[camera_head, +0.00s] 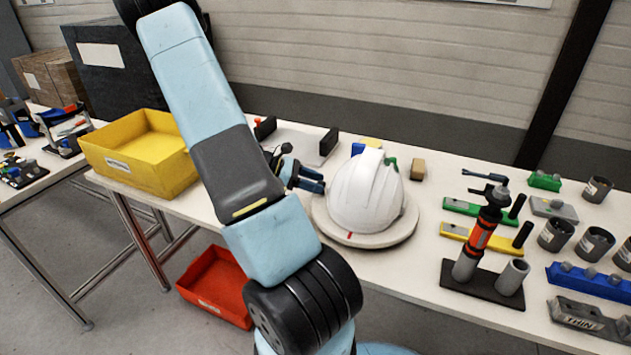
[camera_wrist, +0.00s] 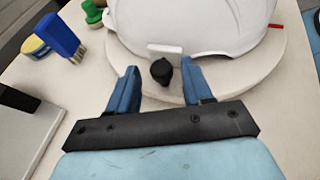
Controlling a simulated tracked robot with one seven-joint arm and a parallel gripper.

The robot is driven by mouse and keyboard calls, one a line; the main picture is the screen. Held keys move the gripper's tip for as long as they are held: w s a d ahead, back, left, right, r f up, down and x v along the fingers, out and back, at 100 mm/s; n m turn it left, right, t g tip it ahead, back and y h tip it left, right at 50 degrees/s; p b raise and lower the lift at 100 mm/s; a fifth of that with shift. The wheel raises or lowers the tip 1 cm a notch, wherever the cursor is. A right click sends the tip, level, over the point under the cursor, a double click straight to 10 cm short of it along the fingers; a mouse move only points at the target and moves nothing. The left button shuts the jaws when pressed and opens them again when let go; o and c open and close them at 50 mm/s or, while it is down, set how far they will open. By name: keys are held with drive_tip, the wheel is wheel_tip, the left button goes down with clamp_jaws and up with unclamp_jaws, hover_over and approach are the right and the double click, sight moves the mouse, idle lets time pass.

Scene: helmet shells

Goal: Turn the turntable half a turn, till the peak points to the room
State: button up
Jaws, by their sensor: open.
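A white helmet shell (camera_head: 366,193) sits on the round pale turntable (camera_head: 395,237). The wrist view shows the helmet (camera_wrist: 205,25) at the top and the turntable (camera_wrist: 262,82) under it. A red mark (camera_head: 349,235) is on the turntable's rim, on the near side. A black knob (camera_wrist: 161,72) stands at the rim in front of a small white upright tab (camera_wrist: 165,50). My gripper (camera_head: 318,181) is left of the helmet. In the wrist view its blue fingers (camera_wrist: 160,75) are open, one either side of the knob. I cannot tell which way the peak points.
A yellow bin (camera_head: 145,160) stands left on the table. A blue brush (camera_wrist: 62,38) and a dark upright block (camera_wrist: 18,100) lie left of the turntable. An orange-and-black tool in a stand (camera_head: 483,240) is to the right. The table's front edge is close to the turntable.

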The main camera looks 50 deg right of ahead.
clamp_jaws()
idle(0.5)
drive_tip(key=shift+d, duration=0.2)
drive_tip(key=shift+a, duration=0.2)
